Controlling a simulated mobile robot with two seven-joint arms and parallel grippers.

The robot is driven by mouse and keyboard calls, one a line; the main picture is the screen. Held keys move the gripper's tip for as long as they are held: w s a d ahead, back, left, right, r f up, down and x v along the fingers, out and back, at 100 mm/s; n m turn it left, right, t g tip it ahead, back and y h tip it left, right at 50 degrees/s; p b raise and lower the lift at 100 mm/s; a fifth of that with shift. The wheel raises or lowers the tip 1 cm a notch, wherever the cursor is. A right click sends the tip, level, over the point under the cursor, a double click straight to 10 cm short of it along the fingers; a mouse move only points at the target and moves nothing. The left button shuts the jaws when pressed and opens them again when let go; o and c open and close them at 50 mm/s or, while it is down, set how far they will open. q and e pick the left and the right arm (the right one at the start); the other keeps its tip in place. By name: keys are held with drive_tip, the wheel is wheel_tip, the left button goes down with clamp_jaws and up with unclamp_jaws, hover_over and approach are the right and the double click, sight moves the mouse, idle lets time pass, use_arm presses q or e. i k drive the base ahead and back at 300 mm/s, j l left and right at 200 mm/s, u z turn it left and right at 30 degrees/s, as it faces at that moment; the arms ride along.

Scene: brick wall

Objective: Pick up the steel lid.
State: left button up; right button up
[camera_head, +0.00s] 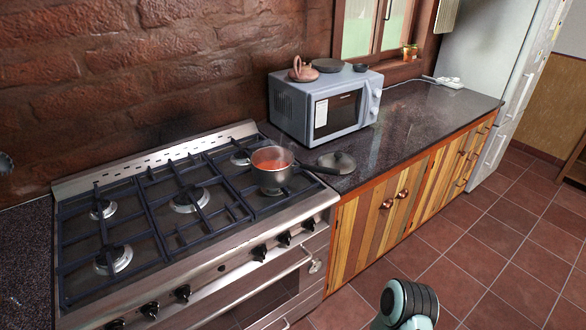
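A steel lid (341,161) lies flat on the dark counter, just right of the stove, with a small knob on top. The handle of a steel pot (271,182) reaches toward it and passes close to its near left edge; I cannot tell whether they touch. The pot stands on the right burner area and holds red, steaming food. Neither gripper shows. A rounded pale green and black arm link (408,302) of mine is at the bottom edge, well in front of and below the lid.
A grey-blue microwave (326,107) stands behind the lid, with a brown teapot (302,70) and dark flat items on top. The gas stove (165,292) fills the left. The counter (430,118) right of the microwave is mostly clear. A fridge (505,60) stands far right.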

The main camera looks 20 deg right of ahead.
sight(347, 164)
drive_tip(key=i+l+u, duration=0.1)
drive_tip(key=l, duration=0.4)
drive_tip(key=i+l+u, duration=0.1)
drive_tip(key=l, duration=0.4)
drive_tip(key=i+l+u, duration=0.1)
drive_tip(key=l, duration=0.4)
drive_tip(key=i+l+u, duration=0.1)
drive_tip(key=l, duration=0.45)
drive_tip(key=i+l+u, duration=0.1)
drive_tip(key=l, duration=0.4)
drive_tip(key=i, duration=0.05)
